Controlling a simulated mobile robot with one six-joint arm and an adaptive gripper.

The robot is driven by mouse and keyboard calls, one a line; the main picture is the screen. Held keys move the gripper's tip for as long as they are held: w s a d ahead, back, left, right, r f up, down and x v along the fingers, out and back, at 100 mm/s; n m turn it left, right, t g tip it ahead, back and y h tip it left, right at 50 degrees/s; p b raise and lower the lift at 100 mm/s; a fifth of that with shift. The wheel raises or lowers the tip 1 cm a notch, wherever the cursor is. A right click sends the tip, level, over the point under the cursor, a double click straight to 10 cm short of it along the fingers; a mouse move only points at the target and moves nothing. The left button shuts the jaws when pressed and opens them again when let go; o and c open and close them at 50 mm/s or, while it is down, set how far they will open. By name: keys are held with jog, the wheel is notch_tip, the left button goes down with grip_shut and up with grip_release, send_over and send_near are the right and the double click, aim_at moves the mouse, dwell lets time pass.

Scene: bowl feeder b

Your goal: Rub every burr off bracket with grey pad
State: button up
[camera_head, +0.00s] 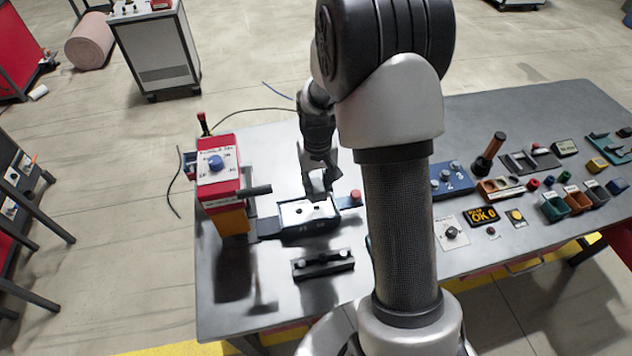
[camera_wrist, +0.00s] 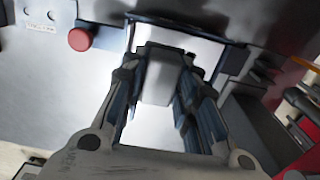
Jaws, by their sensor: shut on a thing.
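My gripper (camera_head: 320,188) is low over the fixture at the left part of the bench. In the wrist view, its two blue-lined fingers (camera_wrist: 163,95) are shut on a grey block, which looks like the grey pad (camera_wrist: 160,76). The bracket (camera_head: 299,211) seems to be the pale plate lying in the dark fixture (camera_head: 309,233), with small dark spots on top. It also shows bright below the pad in the wrist view (camera_wrist: 150,128). I cannot tell whether the pad touches it, or whether the dark spots are burrs or holes.
A red press-like machine (camera_head: 219,172) stands left of the fixture. A red knob (camera_head: 356,196) is just right of it. A black bar with knobs (camera_head: 323,263) lies in front. A blue numbered box (camera_head: 450,181), an OK display (camera_head: 482,214) and small bins (camera_head: 555,207) fill the right side.

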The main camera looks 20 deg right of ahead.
jog(key=shift+w+f+b, duration=0.1)
jog(key=shift+f+b, duration=1.25)
jog(key=shift+f, duration=0.7)
jog(key=shift+r, duration=0.1)
